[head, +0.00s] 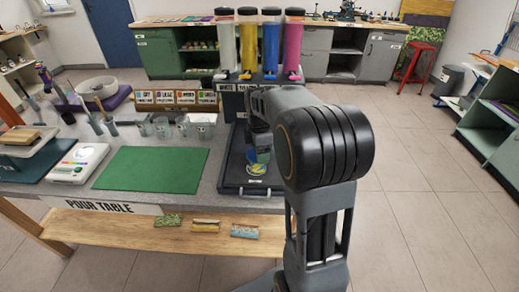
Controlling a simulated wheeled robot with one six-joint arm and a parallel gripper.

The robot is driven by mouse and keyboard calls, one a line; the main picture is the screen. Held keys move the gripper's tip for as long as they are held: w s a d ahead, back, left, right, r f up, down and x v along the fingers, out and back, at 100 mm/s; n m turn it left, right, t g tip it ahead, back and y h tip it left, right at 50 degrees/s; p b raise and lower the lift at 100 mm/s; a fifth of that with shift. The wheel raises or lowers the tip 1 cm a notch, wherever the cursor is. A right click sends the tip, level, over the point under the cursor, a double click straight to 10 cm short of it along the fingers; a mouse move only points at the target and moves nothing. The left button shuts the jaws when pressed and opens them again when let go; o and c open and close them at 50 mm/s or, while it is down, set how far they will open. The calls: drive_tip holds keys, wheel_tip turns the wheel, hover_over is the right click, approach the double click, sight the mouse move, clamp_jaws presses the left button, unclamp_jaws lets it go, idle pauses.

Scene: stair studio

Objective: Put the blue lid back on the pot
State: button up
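A small round blue, green and yellow thing (257,169) is in the black tray (232,180) at the right end of the pour table. It may be the pot or its blue lid; it is too small to tell which, or whether the two are together. My gripper (259,146) points down directly over it, close to or touching it. My arm hides part of the gripper, and its fingers are too dark and small to read.
A green mat (153,168) lies left of the tray. Several clear cups (162,127) stand behind the mat. A rack of tall colour dispensers (248,45) stands behind the tray. A white scale (80,163) is at the left.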

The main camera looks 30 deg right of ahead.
drive_tip(key=o, duration=0.9)
drive_tip(key=shift+c, duration=0.2)
drive_tip(key=shift+r+p, duration=3.05)
drive_tip(key=shift+r, duration=0.45)
drive_tip(key=shift+c, duration=0.2)
clamp_jaws()
